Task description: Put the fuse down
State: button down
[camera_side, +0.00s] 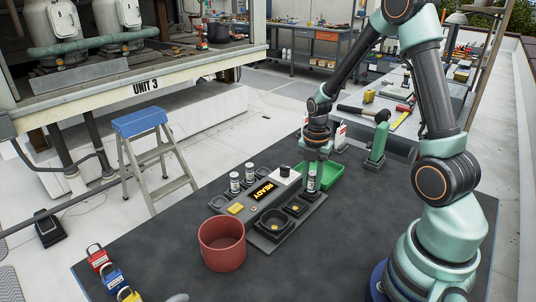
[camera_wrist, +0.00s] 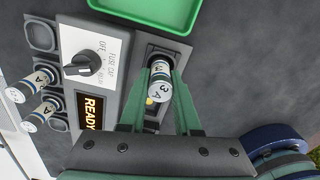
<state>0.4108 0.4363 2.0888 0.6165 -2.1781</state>
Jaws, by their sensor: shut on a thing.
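My gripper (camera_side: 314,165) is shut on a white fuse (camera_side: 311,180) with a blue band. In the wrist view the fuse (camera_wrist: 159,85), marked with a 3 and an A, shows between my two fingers. It is over or in a dark rectangular recess (camera_wrist: 152,53) at one end of the grey panel; I cannot tell whether its lower end touches. The panel has a lit READY display (camera_side: 262,191) and a dark knob on a white plate (camera_wrist: 82,65).
A green tray (camera_side: 331,178) lies just behind the panel. A red bucket (camera_side: 222,245) stands at its front left. Padlocks (camera_side: 112,274) lie at the table's left edge. The front right mat is clear.

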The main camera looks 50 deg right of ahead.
aim_at(312, 174)
jog(key=shift+f, duration=0.25)
jog(key=c, duration=0.6)
grip_release()
notch_tip(312, 174, up, 12)
jog(key=shift+f, duration=0.1)
jog(key=shift+s+a+r+m+t, duration=0.9)
jog(key=shift+a+r+m, duration=0.7)
jog(key=shift+a+m, duration=1.3)
jog(key=shift+s+a+r+m+t, duration=0.85)
jog(key=shift+a+r+m, duration=0.95)
jog(key=shift+m, duration=2.05)
jog(key=shift+s+a+r+m+t, duration=0.7)
jog(key=shift+a+r+m+t, duration=0.55)
jog(key=shift+a+m, duration=1.75)
